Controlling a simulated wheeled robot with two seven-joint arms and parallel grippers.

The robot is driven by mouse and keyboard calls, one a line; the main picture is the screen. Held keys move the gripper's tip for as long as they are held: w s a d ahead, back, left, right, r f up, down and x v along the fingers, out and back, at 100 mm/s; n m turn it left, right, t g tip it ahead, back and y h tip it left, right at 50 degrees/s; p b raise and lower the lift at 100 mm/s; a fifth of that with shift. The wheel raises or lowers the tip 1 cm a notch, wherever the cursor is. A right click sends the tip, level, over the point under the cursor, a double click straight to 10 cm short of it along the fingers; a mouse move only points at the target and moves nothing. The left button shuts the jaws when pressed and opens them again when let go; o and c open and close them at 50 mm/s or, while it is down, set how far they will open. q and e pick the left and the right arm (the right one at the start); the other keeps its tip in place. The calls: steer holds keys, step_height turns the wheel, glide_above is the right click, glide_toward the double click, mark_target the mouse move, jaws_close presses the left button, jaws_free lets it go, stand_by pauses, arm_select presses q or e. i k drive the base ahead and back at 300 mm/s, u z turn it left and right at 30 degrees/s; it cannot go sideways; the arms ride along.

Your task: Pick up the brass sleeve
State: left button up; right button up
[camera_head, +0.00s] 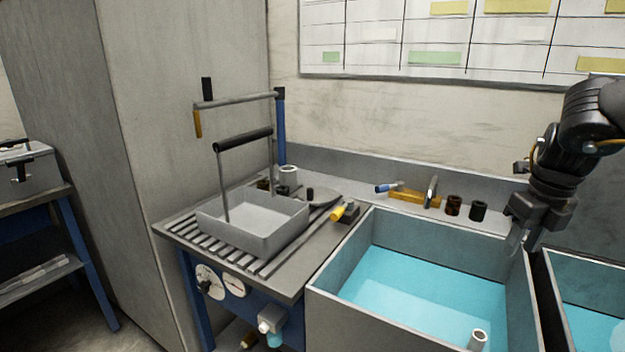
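No part is plainly recognisable as a brass sleeve. A short brown, hollow-looking cylinder (453,204) stands upright on the ledge behind the tank, and a darker cylinder (478,210) stands to its right. A yellow-brown cylinder (198,124) hangs at the left end of a grey horizontal bar above the bench. My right gripper (523,245) points down over the right wall of the tank, to the right of and nearer than the two upright cylinders, apart from them. Its finger gap is unclear at this angle. My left gripper is out of view.
The tank (335,268) holds blue liquid, with a pale tube (478,338) at its front right. A handled grey basket (270,243) sits on a slatted drainer at left. A yellow-handled tool (345,211) and an orange block (413,198) lie nearby. A second tank is at far right.

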mark_target(263, 184)
steer(key=u, duration=0.6)
steer(key=i, duration=1.25)
steer(key=u, duration=0.65)
